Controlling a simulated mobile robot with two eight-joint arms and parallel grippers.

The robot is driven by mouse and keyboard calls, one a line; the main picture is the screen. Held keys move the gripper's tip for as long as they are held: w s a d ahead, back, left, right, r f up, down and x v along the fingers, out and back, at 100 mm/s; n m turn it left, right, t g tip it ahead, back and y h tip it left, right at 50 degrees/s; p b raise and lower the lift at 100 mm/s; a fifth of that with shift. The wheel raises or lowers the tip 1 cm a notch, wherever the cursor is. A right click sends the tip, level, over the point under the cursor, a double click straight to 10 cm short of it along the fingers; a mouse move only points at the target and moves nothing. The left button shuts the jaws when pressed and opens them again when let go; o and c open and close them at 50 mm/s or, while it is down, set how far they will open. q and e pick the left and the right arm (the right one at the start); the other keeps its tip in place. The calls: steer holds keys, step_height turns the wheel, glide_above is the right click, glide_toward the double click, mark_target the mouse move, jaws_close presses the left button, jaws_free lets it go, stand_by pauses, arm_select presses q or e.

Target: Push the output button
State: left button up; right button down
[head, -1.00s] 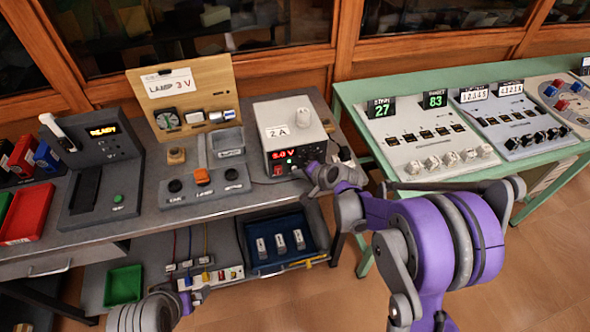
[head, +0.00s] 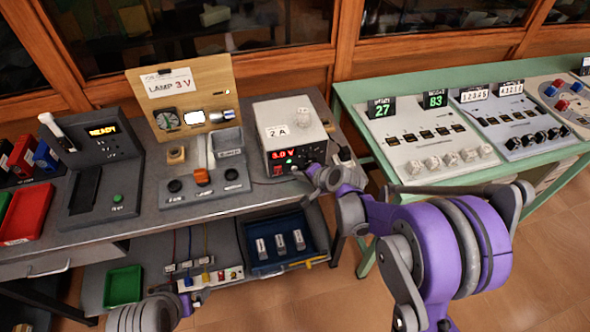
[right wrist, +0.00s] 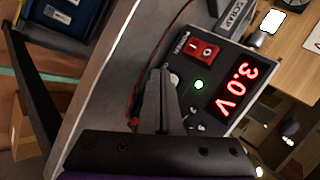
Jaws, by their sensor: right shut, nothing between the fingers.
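The grey power supply (head: 290,135) stands on the bench with its red display reading 3.0 V. In the right wrist view its panel shows the display (right wrist: 236,88), a red rocker switch (right wrist: 197,49) and a lit green light (right wrist: 198,85). A pale round button (right wrist: 175,79), seemingly the output button, is partly hidden behind my fingertips; its label is not readable. My right gripper (head: 307,171) is shut and empty, right in front of the panel's lower part. I cannot tell whether it touches the button.
A wooden lamp board (head: 184,92) with a bright white lamp window stands left of the supply. A grey control box (head: 203,185) sits before it. A blue tray (head: 262,268) is on the lower shelf. A green table (head: 345,92) with consoles is to the right.

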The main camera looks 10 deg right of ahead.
steer(key=s, duration=0.6)
steer(key=shift+d+b, duration=0.15)
steer(key=shift+b, duration=0.2)
stand_by(0.3)
steer(key=s+r+n+g+h, duration=0.1)
steer(key=s+r+n, duration=0.1)
steer(key=s, duration=0.5)
steer(key=s+d+r+n+g+h+p, duration=0.1)
steer(key=s+r+n, duration=0.2)
steer(key=s+n, duration=0.2)
steer(key=s+r+n+g+h+p, duration=0.1)
steer(key=s+r+n+h, duration=0.1)
steer(key=s, duration=0.9)
steer(key=shift+s+d+r+n, duration=0.2)
steer(key=shift+d+r+n, duration=0.2)
steer(key=shift+n, duration=0.3)
